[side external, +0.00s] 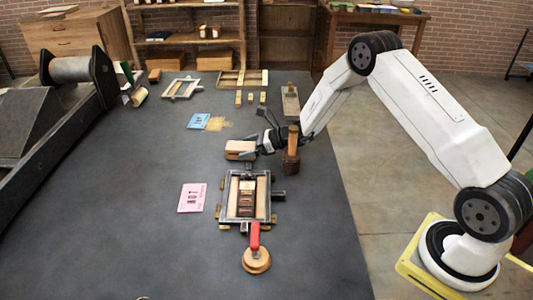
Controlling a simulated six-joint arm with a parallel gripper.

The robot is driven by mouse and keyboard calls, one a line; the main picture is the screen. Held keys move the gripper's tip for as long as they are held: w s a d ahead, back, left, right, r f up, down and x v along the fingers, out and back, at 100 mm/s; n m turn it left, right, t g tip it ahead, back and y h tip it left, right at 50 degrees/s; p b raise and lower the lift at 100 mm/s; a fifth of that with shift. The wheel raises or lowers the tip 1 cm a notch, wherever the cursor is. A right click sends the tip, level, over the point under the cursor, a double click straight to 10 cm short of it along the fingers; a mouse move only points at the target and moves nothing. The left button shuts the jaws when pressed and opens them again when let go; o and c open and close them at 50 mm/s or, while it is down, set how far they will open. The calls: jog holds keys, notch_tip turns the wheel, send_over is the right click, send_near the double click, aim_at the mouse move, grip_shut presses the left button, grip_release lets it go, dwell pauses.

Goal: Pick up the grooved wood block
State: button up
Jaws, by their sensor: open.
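A light wood block (239,150), likely the grooved one, lies on the dark table near its middle; any groove is too small to make out. My gripper (256,146) is at the block's right end, low over the table. Its jaws are open. Whether a finger touches the block cannot be told from this angle. The gripper hides part of the block's right end.
A brown wooden post on a base (292,150) stands close right of my gripper. A framed type bed (246,198) and a red-handled round tool (256,260) lie in front. A pink card (192,198) and a blue card (199,121) lie left. A roller press fills the left side.

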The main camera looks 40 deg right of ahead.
aim_at(248, 146)
jog(key=c, duration=1.3)
jog(key=shift+o, duration=0.2)
jog(key=shift+r, duration=0.1)
jog(key=shift+r, duration=4.95)
